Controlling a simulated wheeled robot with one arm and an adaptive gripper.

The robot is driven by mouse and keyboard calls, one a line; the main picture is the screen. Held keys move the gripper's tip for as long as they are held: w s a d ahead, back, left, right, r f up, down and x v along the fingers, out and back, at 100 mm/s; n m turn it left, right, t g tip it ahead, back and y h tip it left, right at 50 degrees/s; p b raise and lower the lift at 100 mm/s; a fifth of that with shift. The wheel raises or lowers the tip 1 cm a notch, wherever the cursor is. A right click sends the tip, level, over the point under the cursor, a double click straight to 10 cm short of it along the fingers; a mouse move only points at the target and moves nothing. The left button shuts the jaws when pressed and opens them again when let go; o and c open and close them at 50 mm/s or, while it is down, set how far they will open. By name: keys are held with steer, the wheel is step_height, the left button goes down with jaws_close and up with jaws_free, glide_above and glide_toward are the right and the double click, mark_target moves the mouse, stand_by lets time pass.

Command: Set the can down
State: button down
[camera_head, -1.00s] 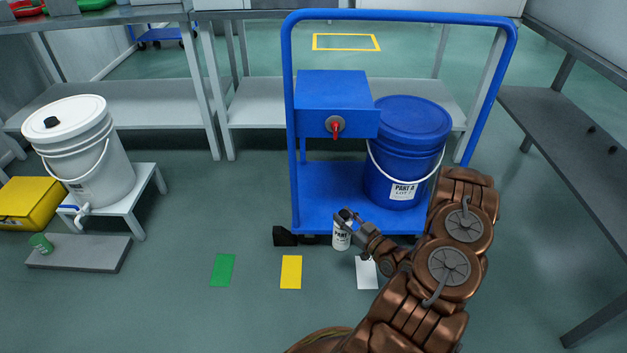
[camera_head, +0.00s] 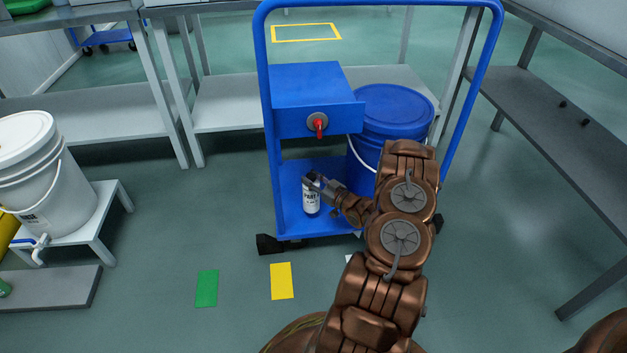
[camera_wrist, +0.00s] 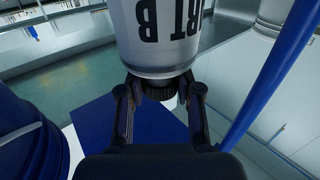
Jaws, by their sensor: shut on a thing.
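The can (camera_head: 311,201) is small, with a white label and a dark top. It is upright in the head view, in front of the blue cart's lower deck (camera_head: 292,215), left of the blue bucket. My gripper (camera_head: 317,183) is shut on its upper part. In the wrist view the can (camera_wrist: 160,40) shows large, its "PART B" lettering upside down, with my gripper's fingers (camera_wrist: 162,97) on both sides of its dark end. I cannot tell whether the can's base touches the deck.
A blue bucket (camera_head: 392,112) stands on the cart, partly behind my arm. A blue box (camera_head: 307,88) with a red-handled switch (camera_head: 318,124) overhangs the deck. The cart's blue frame (camera_head: 268,110) rises at left. Green (camera_head: 207,288) and yellow (camera_head: 281,281) patches lie on the floor.

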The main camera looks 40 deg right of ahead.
steer(key=shift+w+d+f+b, duration=1.3)
steer(key=shift+w+d+f, duration=0.4)
steer(key=shift+f, duration=0.35)
steer(key=c, duration=0.8)
jaws_free()
steer(key=shift+a, duration=0.1)
steer(key=s+p, duration=0.3)
steer(key=s, duration=0.9)
steer(key=shift+d+p, duration=0.2)
steer(key=shift+p, duration=0.1)
steer(key=shift+s, duration=0.1)
